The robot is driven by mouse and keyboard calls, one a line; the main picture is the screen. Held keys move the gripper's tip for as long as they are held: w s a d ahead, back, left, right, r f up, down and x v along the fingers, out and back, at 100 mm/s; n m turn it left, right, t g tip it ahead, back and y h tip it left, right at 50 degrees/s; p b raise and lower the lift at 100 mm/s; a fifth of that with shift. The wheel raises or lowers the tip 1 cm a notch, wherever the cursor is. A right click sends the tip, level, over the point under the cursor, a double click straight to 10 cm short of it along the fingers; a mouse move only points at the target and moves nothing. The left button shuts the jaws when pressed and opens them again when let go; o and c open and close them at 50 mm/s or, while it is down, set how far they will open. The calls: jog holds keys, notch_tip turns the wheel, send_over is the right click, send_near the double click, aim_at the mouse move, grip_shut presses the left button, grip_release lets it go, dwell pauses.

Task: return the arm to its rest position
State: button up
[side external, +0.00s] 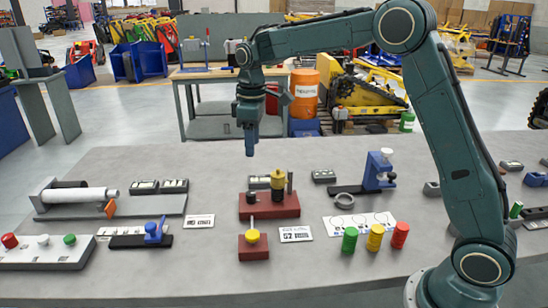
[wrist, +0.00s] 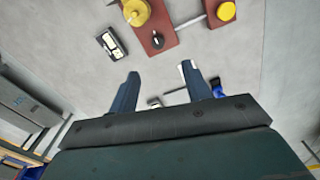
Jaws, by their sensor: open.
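My gripper (side external: 250,150) hangs above the back part of the grey table, to the left of the red-brown block with the yellow and dark cylinder. In the wrist view its two fingers (wrist: 160,92) stand apart with nothing held between them. My arm arches over from its base at the right of the table. The gripper is well above the tabletop and touches nothing that I can see.
The red-brown block (side external: 286,206) carries a yellow-topped cylinder (side external: 278,180). A smaller red-brown block (side external: 253,252) stands in front. Green (side external: 349,240), yellow (side external: 375,238) and red (side external: 400,235) cylinders stand at right. A white roller (side external: 80,195) lies at left.

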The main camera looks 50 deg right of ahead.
jog(key=s+r+m+t, duration=0.1)
jog(key=s+r+m, duration=0.1)
jog(key=s+r, duration=0.45)
jog(key=s+r+m+t, duration=0.1)
jog(key=s+r+t, duration=0.15)
jog(key=s, duration=0.75)
jog(key=s+f+m+t, duration=0.1)
jog(key=s+f, duration=0.1)
jog(key=s, duration=0.6)
jog(key=s+f+m, duration=0.1)
jog(key=s+m, duration=0.1)
jog(key=s, duration=0.6)
jog(key=shift+s+a+f+m+t, duration=0.3)
jog(key=shift+s+a+f+t, duration=0.05)
jog(key=shift+s+a+f, duration=0.1)
jog(key=shift+w, duration=0.1)
